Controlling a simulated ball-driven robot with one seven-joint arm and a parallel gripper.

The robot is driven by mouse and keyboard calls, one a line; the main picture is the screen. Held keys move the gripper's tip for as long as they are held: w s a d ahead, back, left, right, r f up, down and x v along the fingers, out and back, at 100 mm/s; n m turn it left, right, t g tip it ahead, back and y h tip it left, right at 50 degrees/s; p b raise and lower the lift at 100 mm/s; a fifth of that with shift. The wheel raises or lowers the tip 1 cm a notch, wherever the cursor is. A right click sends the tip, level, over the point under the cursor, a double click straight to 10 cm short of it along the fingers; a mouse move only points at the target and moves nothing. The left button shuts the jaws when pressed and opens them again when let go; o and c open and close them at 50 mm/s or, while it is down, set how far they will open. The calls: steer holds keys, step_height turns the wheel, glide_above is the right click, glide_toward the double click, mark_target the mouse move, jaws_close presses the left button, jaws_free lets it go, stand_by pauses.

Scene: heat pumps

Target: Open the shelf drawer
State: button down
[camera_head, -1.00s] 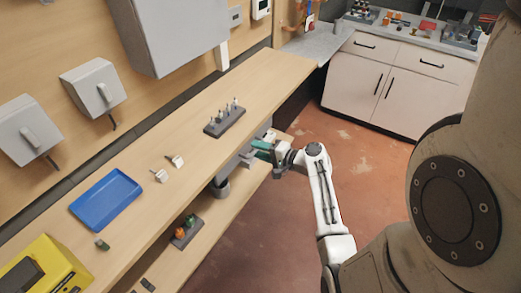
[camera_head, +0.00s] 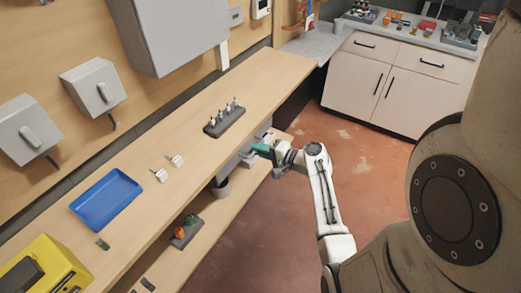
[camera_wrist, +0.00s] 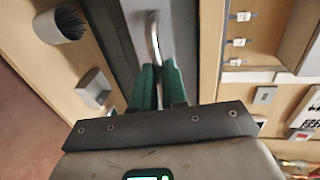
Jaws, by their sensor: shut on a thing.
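The grey drawer (camera_head: 229,168) is under the wooden bench top, partly hidden by the bench edge and my arm. Its grey front (camera_wrist: 128,22) fills the upper middle of the wrist view. A curved metal bar handle (camera_wrist: 154,38) stands out from that front. My gripper (camera_head: 262,149) is at the drawer's front, below the bench edge. In the wrist view my gripper (camera_wrist: 158,82) has its green fingers on both sides of the handle, shut on it. How far the drawer stands out is hard to tell.
The bench top (camera_head: 160,205) holds a blue tray (camera_head: 105,200), a dark rack (camera_head: 224,121) and a yellow device (camera_head: 45,270). A lower shelf (camera_head: 215,215) carries a grey cup (camera_head: 221,188) and a small bin (camera_head: 187,232). The red floor (camera_head: 290,235) is open to the right.

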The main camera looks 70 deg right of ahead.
steer(key=shift+s, duration=0.15)
steer(key=f+v, duration=0.2)
steer(key=v, duration=0.7)
steer(key=f+v, duration=0.1)
steer(key=v, duration=0.8)
steer(key=shift+s+a+f+p, duration=0.25)
steer(key=shift+s+f+p, duration=0.15)
steer(key=shift+s, duration=0.3)
steer(key=c, duration=1.2)
jaws_free()
steer(key=shift+o, duration=0.2)
steer(key=b+v, duration=0.1)
steer(key=v, duration=0.9)
steer(key=shift+s+b, duration=0.35)
steer(key=shift+a+r, duration=0.1)
